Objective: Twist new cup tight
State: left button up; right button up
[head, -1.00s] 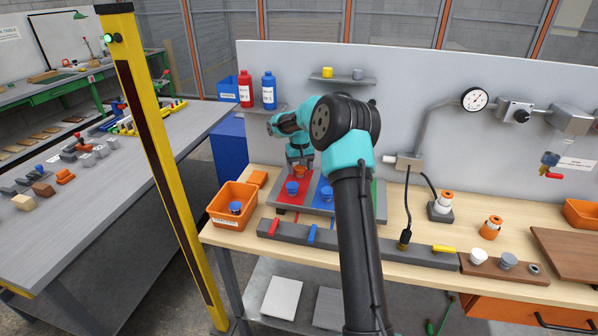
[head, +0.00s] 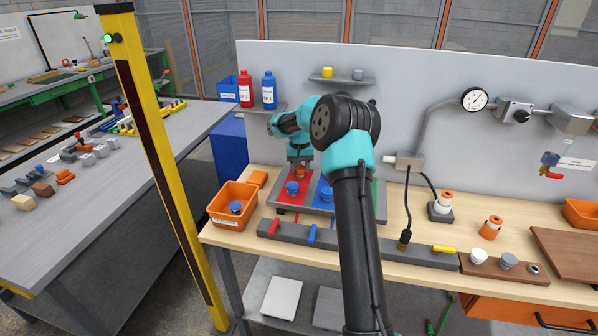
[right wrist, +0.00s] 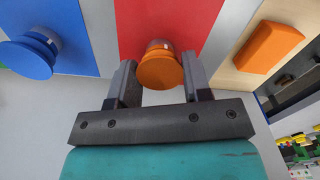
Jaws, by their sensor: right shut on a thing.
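An orange cup (head: 300,172) stands at the back of the red panel (head: 284,197) on the grey board. My right gripper (head: 299,164) comes down over it from above. In the right wrist view the orange cup (right wrist: 160,68) sits between the two dark fingers of my right gripper (right wrist: 159,80), which is shut on it. A blue cup (head: 292,188) stands in front of it on the red panel. Another blue cup (head: 326,193) stands on the blue panel, partly beside my arm. My left gripper is in neither view.
An orange bin (head: 222,217) holding a blue cup (head: 236,208) stands left of the board. An orange block (head: 258,178) lies behind the bin. A grey bar with red, blue and yellow handles (head: 345,240) runs along the front. My right arm hides part of the board.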

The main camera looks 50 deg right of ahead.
jog(key=shift+m, duration=1.1)
jog(key=shift+m, duration=0.3)
jog(key=shift+m, duration=1.9)
jog(key=m, duration=0.3)
jog(key=o, duration=1)
